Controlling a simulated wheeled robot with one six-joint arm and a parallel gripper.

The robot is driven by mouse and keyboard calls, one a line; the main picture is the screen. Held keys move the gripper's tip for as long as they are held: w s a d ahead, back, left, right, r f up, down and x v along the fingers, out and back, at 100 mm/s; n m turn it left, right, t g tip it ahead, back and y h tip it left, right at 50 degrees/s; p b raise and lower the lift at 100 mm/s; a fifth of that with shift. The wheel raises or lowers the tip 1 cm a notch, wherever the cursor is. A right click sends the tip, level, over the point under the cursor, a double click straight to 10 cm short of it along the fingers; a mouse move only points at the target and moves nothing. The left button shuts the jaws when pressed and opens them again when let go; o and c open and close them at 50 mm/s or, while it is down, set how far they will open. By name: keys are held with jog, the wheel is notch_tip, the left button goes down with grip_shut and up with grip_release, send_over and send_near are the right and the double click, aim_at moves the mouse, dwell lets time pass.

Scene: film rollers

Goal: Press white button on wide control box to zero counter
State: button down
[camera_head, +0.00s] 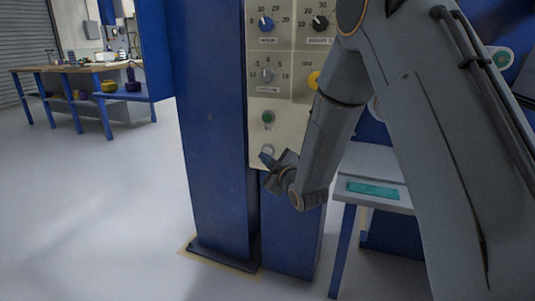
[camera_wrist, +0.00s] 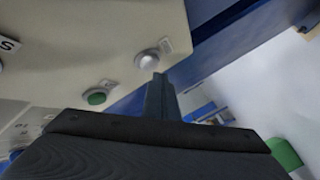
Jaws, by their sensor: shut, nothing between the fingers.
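The cream control box (camera_head: 284,95) is mounted on blue metalwork. Its white button (camera_head: 267,150) sits at the lower left of the face, below a green button (camera_head: 267,117). In the wrist view the white button (camera_wrist: 148,58) shows pale and round, with the green button (camera_wrist: 97,98) to its lower left. My gripper (camera_head: 266,159) is shut and empty, its tip right beside the white button and partly covering it in the head view. In the wrist view the shut fingers (camera_wrist: 158,80) end just below the button. I cannot tell whether they touch it.
Above are a blue knob (camera_head: 266,24), a black knob (camera_head: 320,23), a grey knob (camera_head: 267,75) and a yellow control (camera_head: 314,80), partly behind my arm. A small table (camera_head: 372,165) with a teal inset stands at right. A workbench (camera_head: 75,68) is far left; the floor between is clear.

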jog(key=shift+w+d, duration=0.1)
jog(key=shift+w, duration=0.25)
jog(key=shift+w+d, duration=0.15)
jog(key=shift+w, duration=0.25)
dwell(0.9)
jog(key=shift+s, duration=0.1)
jog(key=shift+s+a, duration=0.3)
jog(key=shift+s, duration=0.45)
jog(key=shift+s+a+p, duration=0.3)
jog(key=shift+s+p, duration=0.05)
jog(key=shift+s, duration=0.45)
jog(key=shift+s+a+p, duration=0.25)
jog(key=shift+s+p, duration=0.05)
jog(key=shift+s, duration=0.45)
jog(key=shift+s+a+p, duration=0.3)
jog(key=shift+s+p, duration=0.05)
jog(key=shift+s, duration=0.45)
